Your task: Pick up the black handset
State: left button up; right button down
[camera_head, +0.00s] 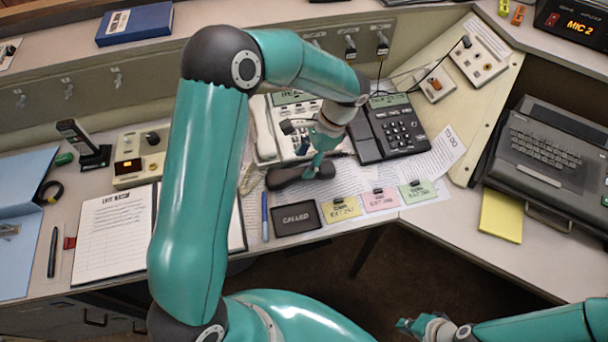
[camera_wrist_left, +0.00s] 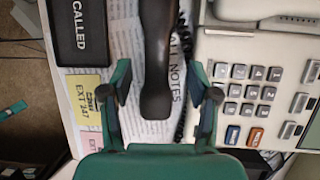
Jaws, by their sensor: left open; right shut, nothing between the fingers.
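A black handset (camera_head: 287,178) lies on the papers in front of the white telephone (camera_head: 301,117). In the left wrist view the handset (camera_wrist_left: 156,55) runs down from the top edge, its lower end between my spread fingers. My left gripper (camera_head: 318,166) is open and above the handset's right part in the head view. In the left wrist view a gap shows between each fingertip (camera_wrist_left: 160,90) and the handset. Whether the fingers reach down to its height I cannot tell. My right gripper (camera_head: 408,325) is shut and empty at the bottom of the head view, away from the desk.
A black telephone (camera_head: 395,127) stands to the right of the white one. A dark "CALLED" tray (camera_head: 297,218) and yellow, pink and green note cards (camera_head: 380,199) lie along the front edge. A blue pen (camera_head: 265,217) and a log sheet (camera_head: 112,233) lie to the left.

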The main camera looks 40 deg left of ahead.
aim_at(301, 171)
pick_arm(q)
jog(key=x, duration=0.4)
jog(key=shift+s+d, duration=0.1)
grip_shut()
